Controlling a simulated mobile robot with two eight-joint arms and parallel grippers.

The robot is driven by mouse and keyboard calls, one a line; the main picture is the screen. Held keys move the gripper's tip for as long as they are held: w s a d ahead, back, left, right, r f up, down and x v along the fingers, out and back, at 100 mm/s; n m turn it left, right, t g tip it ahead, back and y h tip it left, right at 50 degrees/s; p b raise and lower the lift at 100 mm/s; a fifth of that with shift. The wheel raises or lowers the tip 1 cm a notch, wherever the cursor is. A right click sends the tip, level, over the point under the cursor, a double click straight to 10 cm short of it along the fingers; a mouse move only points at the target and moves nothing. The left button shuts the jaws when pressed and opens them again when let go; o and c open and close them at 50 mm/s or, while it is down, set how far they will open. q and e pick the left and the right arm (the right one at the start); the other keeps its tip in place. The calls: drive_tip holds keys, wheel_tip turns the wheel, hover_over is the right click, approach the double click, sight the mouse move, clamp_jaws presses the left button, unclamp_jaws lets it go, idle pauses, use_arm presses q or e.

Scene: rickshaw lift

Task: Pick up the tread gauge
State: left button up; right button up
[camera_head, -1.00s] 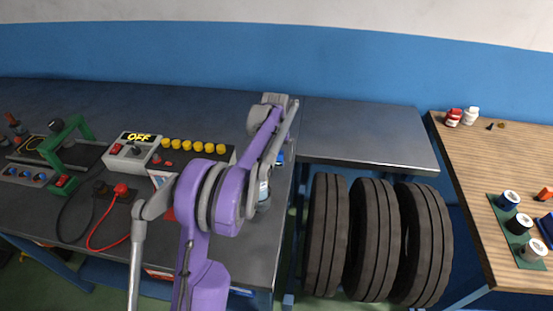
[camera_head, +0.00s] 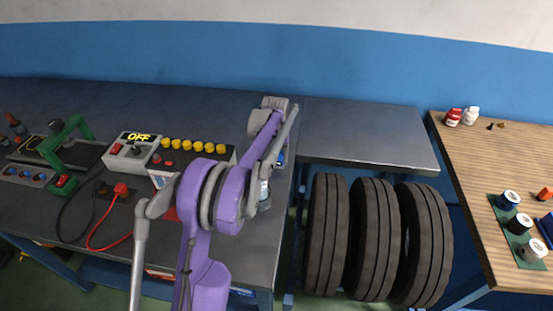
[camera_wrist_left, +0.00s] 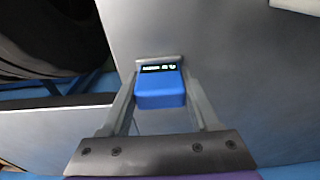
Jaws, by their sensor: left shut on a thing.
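The tread gauge (camera_wrist_left: 160,92) is a small blue block with a dark display strip along its top. It sits between the two grey fingers of my left gripper (camera_wrist_left: 159,82) in the left wrist view, and the gripper is shut on it. In the head view a bit of the blue gauge (camera_head: 281,158) shows beside my purple left arm, near the right edge of the dark workbench. My arm hides most of the gripper there. I cannot tell whether the gauge touches the bench top. My right gripper is not in view.
The dark workbench (camera_head: 225,110) holds a control box (camera_head: 132,149) reading "OFF", yellow buttons, a green device (camera_head: 72,140) and a red-plugged cable. Several upright tires (camera_head: 373,240) stand right of it, by a grey table (camera_head: 375,130). A wooden table (camera_head: 490,170) carries bottles and spools.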

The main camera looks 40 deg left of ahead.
sight(276, 152)
use_arm(q)
wheel_tip(276, 152, up, 10)
idle(0.5)
